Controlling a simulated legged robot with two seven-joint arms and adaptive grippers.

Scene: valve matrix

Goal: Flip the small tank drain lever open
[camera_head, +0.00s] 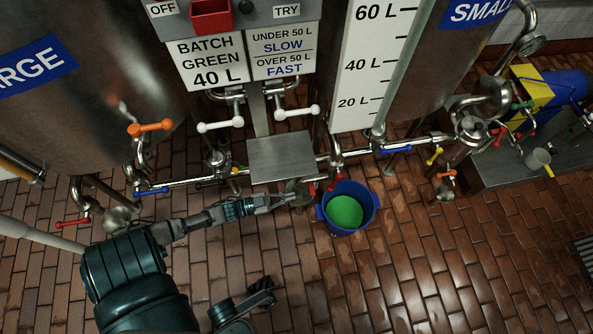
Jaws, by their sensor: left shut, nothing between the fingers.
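The small tank (440,75) stands at the upper right, with a blue SMALL label. Several coloured levers sit on the pipes below it: a red one (335,181) above the bucket, a blue one (396,149), a yellow one (434,156) and an orange one (446,174). I cannot tell for sure which is the drain lever. My left gripper (304,194) is shut and empty, just left of the red lever and the bucket rim. Whether it touches anything there is unclear.
A blue bucket (371,206) with green liquid (344,212) stands on the brick floor. A metal plate (281,157) sits above my left gripper. The large tank (90,110), with orange, blue and red levers, is at left. The floor at lower right is clear.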

